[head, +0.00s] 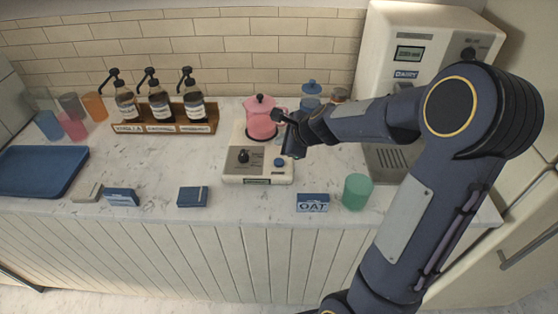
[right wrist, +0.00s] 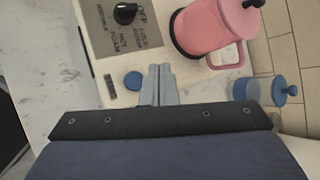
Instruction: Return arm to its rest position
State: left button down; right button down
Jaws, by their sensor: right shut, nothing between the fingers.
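My right arm (head: 400,170) reaches in from the right over the counter. My right gripper (head: 288,130) is near the pink pitcher (head: 261,118), which stands on the cream frother base (head: 258,168). In the right wrist view the two fingers (right wrist: 158,82) are together and empty, close to the base's blue button (right wrist: 133,81). The black knob (right wrist: 125,13) and the pitcher (right wrist: 205,30) with its pink handle also show there. I cannot tell whether the fingertips touch the base. My left gripper is not in view.
A syrup rack (head: 166,127) with pump bottles stands at the back. Coloured cups (head: 72,128) and a blue tray (head: 40,170) are at left. A dairy dispenser (head: 420,50) is behind my arm.

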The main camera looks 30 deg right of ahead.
dwell(0.3)
jog(key=s+a+r+n+g+y, duration=0.1)
jog(key=s+a+r+n, duration=0.3)
jog(key=s+n, duration=0.25)
jog(key=s+a+r+n+y, duration=0.2)
jog(key=s+a+r+n, duration=0.1)
jog(key=s+a+n, duration=0.3)
jog(key=s+a+f+n+g, duration=0.2)
jog(key=s+f+n, duration=0.1)
jog(key=s+n, duration=0.8)
jog(key=s, duration=0.4)
jog(key=shift+s+h, duration=0.2)
jog(key=shift+h, duration=0.2)
dwell(3.7)
